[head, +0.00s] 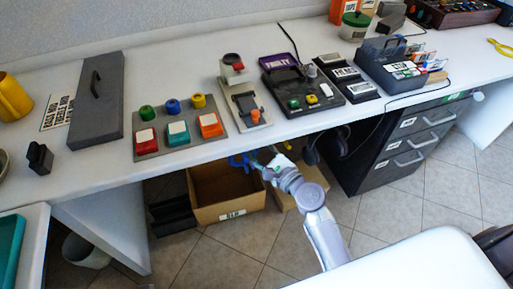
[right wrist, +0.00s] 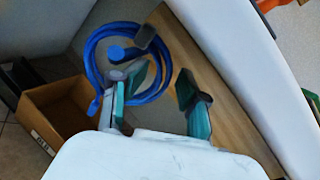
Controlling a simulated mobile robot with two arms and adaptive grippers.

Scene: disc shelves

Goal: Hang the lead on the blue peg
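The blue lead (right wrist: 91,62) is a loose coil in the right wrist view. A blue round-ended peg (right wrist: 118,53) shows inside its loop. I cannot tell whether the coil's top rests on the peg. My right gripper (right wrist: 158,100) has its two teal fingers spread with a clear gap. The left-hand finger overlaps the coil's lower right part; the other finger is clear of it. In the head view the right gripper (head: 263,163) is under the table's front edge, beside the blue lead (head: 238,160). The blue peg is not clearly visible there. My left gripper is out of view.
A dark peg (right wrist: 145,37) stands close beside the blue one. An open cardboard box (head: 225,214) is on the floor below. The white table (head: 300,128) overhangs the gripper, with button panels above. A dark drawer unit (head: 365,178) stands to the right.

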